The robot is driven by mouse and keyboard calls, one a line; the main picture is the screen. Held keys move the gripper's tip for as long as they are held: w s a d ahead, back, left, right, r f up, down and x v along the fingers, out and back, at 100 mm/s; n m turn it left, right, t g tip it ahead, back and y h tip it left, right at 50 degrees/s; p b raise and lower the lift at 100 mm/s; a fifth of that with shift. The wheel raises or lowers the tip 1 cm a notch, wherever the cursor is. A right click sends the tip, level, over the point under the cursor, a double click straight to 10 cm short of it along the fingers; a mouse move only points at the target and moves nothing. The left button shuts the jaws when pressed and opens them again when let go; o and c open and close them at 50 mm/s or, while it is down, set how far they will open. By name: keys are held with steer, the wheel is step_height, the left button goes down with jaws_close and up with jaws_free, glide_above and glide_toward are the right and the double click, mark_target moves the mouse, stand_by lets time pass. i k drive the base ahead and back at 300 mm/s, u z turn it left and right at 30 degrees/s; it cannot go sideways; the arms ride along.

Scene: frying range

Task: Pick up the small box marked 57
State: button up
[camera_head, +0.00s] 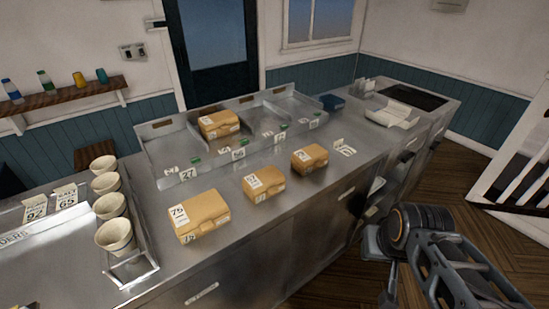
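Two small brown boxes stand on the steel counter (335,178): a left one (263,184) and a right one (309,159). Each has a white number label, too small to read surely, so I cannot tell which is marked 57. A larger brown box (205,212) at the front left has a label that looks like 75 or 79. Another brown box (219,125) sits in the steel tray rack behind. My arm is at the lower right, beside the counter and apart from the boxes. My gripper (388,293) shows only partly at the bottom edge, its fingers unclear.
White number cards stand along the front of the rack (160,152), and a loose card (343,148) stands right of the small boxes. Paper cups (113,235) stand in a holder at left. An open pale carton (392,114) lies at the far right. The counter between the boxes is bare.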

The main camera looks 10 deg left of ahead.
mark_target(260, 198)
steer(key=z, duration=1.05)
steer(key=i, duration=0.7)
steer(key=u, duration=2.95)
